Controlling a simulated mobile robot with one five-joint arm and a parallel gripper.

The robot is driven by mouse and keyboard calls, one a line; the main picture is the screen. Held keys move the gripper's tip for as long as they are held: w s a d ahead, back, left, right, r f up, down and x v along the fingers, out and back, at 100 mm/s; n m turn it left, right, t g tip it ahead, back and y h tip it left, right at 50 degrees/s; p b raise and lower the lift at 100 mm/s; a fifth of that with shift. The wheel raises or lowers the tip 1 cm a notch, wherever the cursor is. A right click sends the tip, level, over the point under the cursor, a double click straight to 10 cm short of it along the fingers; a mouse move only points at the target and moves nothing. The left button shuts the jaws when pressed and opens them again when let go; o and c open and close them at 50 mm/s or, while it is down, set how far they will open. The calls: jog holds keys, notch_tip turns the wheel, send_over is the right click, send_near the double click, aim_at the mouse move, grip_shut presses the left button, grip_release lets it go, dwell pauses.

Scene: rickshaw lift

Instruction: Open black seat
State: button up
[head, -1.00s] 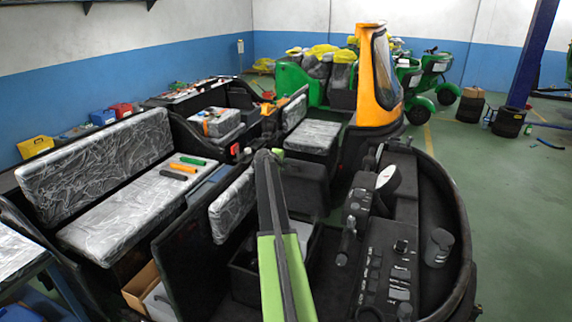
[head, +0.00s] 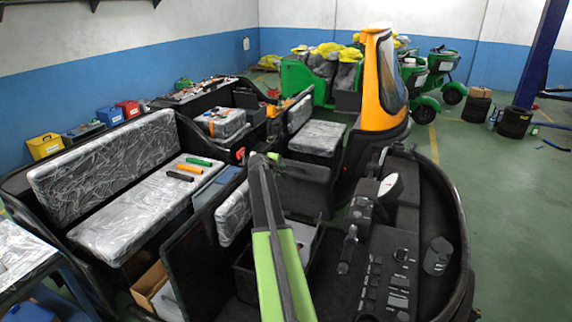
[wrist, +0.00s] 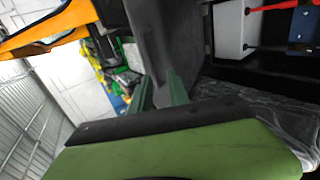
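A black seat (head: 303,188) stands near the middle of the head view, by the front of the rickshaw. Its dark panel looks upright behind an open black compartment (head: 246,266), though I cannot tell how far it is tilted. My gripper (head: 265,158) is at the end of the green arm, close to the left edge of the seat in the picture; contact cannot be told. In the wrist view its two green fingers (wrist: 161,92) are apart, with a dark grey panel (wrist: 165,38) showing between and beyond them.
A black dashboard (head: 385,265) with a gauge and levers lies to the right. A plastic-wrapped bench (head: 135,222) is on the left, with tools on it. In the wrist view, a white box (wrist: 229,30) lies at the upper right. Green floor (head: 510,220) is clear at right.

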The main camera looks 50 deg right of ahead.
jog(key=p+v, duration=0.2)
jog(key=v, duration=0.5)
jog(key=shift+p, duration=0.3)
jog(key=shift+d, duration=0.1)
jog(key=w+a+f+n+t+b, duration=0.2)
jog(key=w+a+f+b, duration=0.1)
jog(key=w+a, duration=0.75)
jog(key=w+a+f+n+t+y+b, duration=0.1)
jog(key=a+f+y+b, duration=0.15)
jog(key=a, duration=0.85)
jog(key=a+f+y+b, duration=0.1)
jog(key=a+f, duration=0.3)
jog(key=a, duration=0.7)
jog(key=s+a+f+m+g+y+b, duration=0.1)
jog(key=s+a+f+y, duration=0.2)
jog(key=a, duration=0.5)
jog(key=s+a+f+g+b, duration=0.1)
jog(key=s+a+f+b, duration=0.1)
jog(key=s+a+f, duration=0.45)
jog(key=s+a+m+g+y+b, duration=0.1)
jog(key=s+a+y, duration=0.1)
jog(key=a, duration=0.8)
jog(key=s+a+f+m+g+y, duration=0.2)
jog(key=s+a, duration=0.4)
jog(key=s, duration=0.5)
jog(key=shift+a+m+g, duration=0.15)
jog(key=shift+m+g, duration=0.45)
jog(key=shift+m, duration=0.6)
